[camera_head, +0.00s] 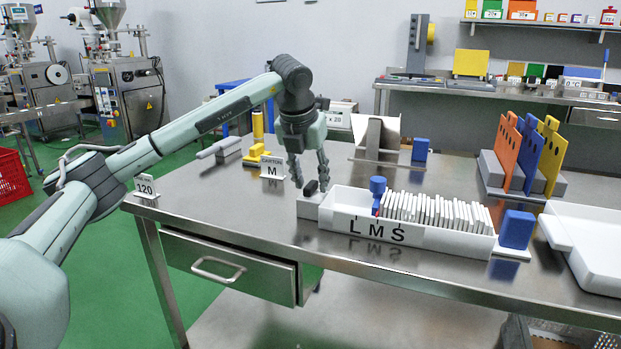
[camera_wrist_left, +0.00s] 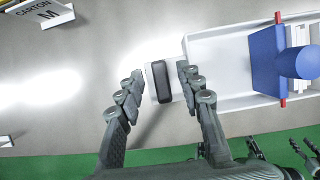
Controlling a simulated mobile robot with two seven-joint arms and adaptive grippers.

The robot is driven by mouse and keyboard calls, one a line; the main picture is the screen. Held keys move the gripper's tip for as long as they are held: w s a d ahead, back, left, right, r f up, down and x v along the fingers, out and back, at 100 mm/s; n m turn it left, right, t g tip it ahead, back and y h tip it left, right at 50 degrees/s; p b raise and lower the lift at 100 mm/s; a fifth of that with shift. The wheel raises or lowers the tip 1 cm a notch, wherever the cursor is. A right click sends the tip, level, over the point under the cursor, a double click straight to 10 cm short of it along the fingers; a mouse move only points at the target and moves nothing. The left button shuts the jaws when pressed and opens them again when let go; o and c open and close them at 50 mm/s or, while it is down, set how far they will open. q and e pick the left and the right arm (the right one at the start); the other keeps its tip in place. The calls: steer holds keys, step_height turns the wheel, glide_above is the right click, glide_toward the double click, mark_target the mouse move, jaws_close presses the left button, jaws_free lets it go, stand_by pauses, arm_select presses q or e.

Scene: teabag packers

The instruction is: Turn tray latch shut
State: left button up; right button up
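The white tray (camera_head: 430,238), marked L M S, stands on the steel table with a row of white teabag packets (camera_head: 435,210) in it. A black latch knob (camera_head: 311,188) sits on a pale block at the tray's left end; it also shows in the left wrist view (camera_wrist_left: 160,82). My left gripper (camera_head: 310,182) points down over the latch. Its fingers (camera_wrist_left: 158,84) are apart, one on each side of the knob, with small gaps; contact cannot be told. Dark finger-like parts, apparently my right gripper (camera_wrist_left: 285,150), show at the lower right of the left wrist view.
A blue divider with a knob (camera_head: 377,187) stands in the tray's left part, and a blue block (camera_head: 516,229) at its right end. A carton M sign (camera_head: 272,167) stands behind left. A white bin (camera_head: 590,240) lies right.

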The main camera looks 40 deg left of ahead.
arm_select(q)
steer(key=v, duration=1.2)
